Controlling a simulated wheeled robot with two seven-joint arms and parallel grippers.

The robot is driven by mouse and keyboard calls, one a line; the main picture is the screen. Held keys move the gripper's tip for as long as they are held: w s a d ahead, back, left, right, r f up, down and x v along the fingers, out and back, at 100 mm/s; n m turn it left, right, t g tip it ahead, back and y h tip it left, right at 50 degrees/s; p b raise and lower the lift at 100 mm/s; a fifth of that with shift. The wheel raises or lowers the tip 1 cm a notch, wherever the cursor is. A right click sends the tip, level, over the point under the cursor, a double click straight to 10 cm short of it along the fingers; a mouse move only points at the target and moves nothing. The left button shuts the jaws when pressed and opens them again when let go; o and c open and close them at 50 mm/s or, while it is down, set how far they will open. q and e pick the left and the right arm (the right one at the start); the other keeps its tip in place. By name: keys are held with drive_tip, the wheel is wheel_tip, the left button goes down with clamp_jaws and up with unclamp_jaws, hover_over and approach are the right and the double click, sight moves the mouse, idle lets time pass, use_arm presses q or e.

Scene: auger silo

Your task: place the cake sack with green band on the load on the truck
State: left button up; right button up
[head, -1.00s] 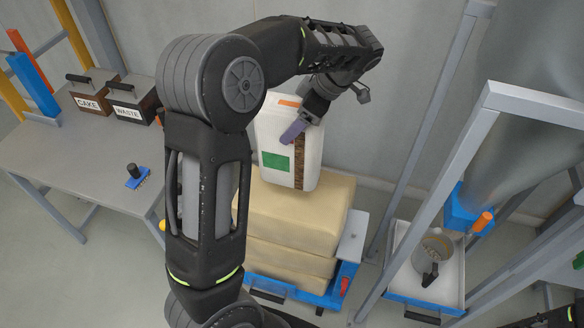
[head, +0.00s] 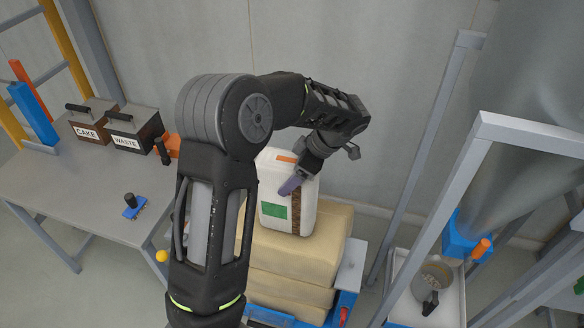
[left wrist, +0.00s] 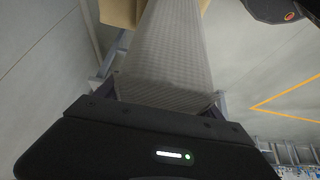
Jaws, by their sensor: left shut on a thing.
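The white cake sack with a green band (head: 274,211) is upright in the head view, with an orange mark near its top and a dark brown strip on its side. My left gripper (head: 291,186) is shut on the sack near its upper part. The sack's base is at the top of the stacked tan load (head: 300,255); I cannot tell whether it touches. The load lies on the blue truck (head: 345,300), which my left arm partly hides. The left wrist view shows a pale woven surface (left wrist: 175,45) close to the gripper. My right gripper is not in view.
A grey table (head: 90,190) at left holds a CAKE box (head: 90,125), a WASTE box (head: 133,135) and a blue brush (head: 135,206). A grey metal frame (head: 480,130) at right surrounds a silo outlet and a tray holding a scoop (head: 430,290).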

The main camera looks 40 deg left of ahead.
use_arm(q)
drive_tip(key=shift+w+f, duration=0.1)
drive_tip(key=shift+f, duration=0.7)
drive_tip(key=shift+f, duration=0.15)
drive_tip(key=o, duration=2.1)
